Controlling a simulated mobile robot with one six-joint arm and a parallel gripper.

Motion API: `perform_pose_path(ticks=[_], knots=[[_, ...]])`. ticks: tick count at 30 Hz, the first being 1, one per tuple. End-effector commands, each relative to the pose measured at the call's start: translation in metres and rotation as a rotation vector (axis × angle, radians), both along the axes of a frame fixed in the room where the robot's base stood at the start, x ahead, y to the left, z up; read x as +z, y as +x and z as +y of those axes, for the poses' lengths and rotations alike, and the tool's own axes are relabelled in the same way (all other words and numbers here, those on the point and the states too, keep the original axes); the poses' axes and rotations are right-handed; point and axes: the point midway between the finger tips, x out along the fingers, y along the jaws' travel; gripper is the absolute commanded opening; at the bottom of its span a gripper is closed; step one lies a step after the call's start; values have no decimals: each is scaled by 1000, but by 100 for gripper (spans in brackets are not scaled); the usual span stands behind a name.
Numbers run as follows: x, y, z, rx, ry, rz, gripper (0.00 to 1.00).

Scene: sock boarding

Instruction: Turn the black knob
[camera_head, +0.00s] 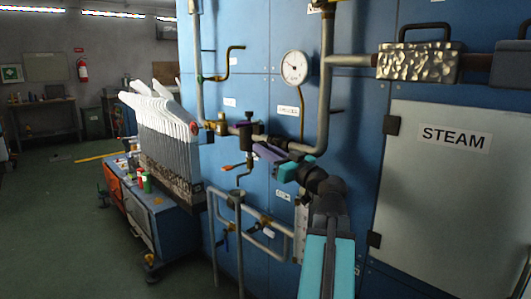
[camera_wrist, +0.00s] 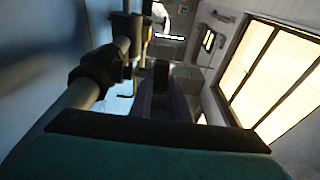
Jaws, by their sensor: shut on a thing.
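My gripper (camera_head: 264,151) has purple fingers and reaches left to the pipework on the blue machine. Its fingers also show in the wrist view (camera_wrist: 178,104), shut on a small dark piece (camera_wrist: 161,73) that I take to be the black knob. In the head view a black valve part (camera_head: 245,131) sits on the horizontal pipe just beyond the fingertips. The fingers and the dark fittings overlap there, so the exact contact and the knob's angle cannot be made out.
The blue machine wall (camera_head: 357,150) stands close behind the arm, with a pressure gauge (camera_head: 294,67) and a vertical pipe (camera_head: 327,85) above it. A STEAM panel (camera_head: 440,190) is at right. A cart (camera_head: 165,215) with white sock forms (camera_head: 165,130) stands left. The floor at far left is open.

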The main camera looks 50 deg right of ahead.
Motion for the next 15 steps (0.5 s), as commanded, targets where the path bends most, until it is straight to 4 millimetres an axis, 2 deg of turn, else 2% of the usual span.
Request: perform_pose_path(ticks=[7,8,10,11,15], knots=[[2,0,0,-1,1,-3,0],[2,0,0,-1,1,-3,19],[2,0,0,-1,1,-2,31],[1,0,0,-1,1,-2,34],[1,0,0,0,0,-1,34]])
